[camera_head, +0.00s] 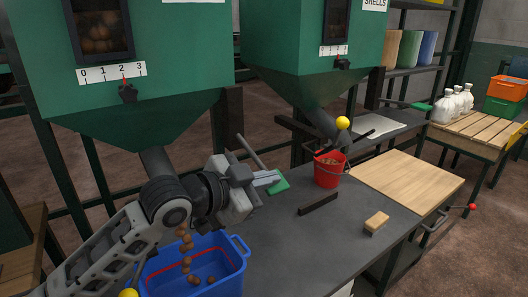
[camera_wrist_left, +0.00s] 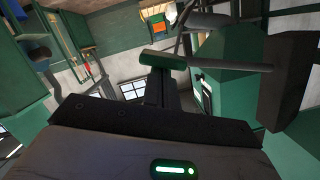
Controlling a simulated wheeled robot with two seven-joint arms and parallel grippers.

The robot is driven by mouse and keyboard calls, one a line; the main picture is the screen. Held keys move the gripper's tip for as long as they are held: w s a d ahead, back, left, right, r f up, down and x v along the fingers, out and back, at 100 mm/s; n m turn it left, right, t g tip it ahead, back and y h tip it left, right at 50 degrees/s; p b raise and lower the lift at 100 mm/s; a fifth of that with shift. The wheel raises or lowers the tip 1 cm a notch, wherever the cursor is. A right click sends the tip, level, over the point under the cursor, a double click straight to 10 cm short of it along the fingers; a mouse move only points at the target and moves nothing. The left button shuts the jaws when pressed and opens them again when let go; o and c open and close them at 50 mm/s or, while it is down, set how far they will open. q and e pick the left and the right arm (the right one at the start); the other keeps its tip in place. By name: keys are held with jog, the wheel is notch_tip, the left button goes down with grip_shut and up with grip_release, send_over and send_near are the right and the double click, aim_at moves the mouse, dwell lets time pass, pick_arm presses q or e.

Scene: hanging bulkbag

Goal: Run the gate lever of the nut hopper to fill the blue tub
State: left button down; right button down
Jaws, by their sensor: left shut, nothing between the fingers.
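The nut hopper (camera_head: 130,40) is the green one at upper left, with nuts in its window. Brown nuts (camera_head: 186,250) fall in a stream from behind my left arm into the blue tub (camera_head: 238,262), where a few nuts lie on the floor below a red line. My left gripper (camera_head: 268,180) is shut and empty, right of the chute. A green grip (camera_head: 279,187) shows at its fingertips; the grip also shows in the left wrist view (camera_wrist_left: 163,59), by a grey rod. I cannot tell whether they touch. My arm hides the chute's mouth.
A second green hopper (camera_head: 297,40) stands to the right, with a yellow ball (camera_head: 343,123) below it. A red bucket of nuts (camera_head: 329,170), a dark bar (camera_head: 318,202) and a tan block (camera_head: 376,222) are on the grey bench (camera_head: 300,245). A wooden board (camera_head: 408,182) lies at right.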

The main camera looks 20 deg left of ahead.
pick_arm(q)
jog(key=shift+w+a+f+m+b, duration=0.15)
jog(key=shift+f+m, duration=0.1)
jog(key=shift+f, duration=0.3)
jog(key=shift+w+a+f+m+b, duration=0.15)
jog(key=shift+f+m, duration=0.1)
jog(key=shift+f, duration=0.3)
jog(key=shift+s+f, duration=0.1)
jog(key=shift+f, duration=0.05)
dwell(6.8)
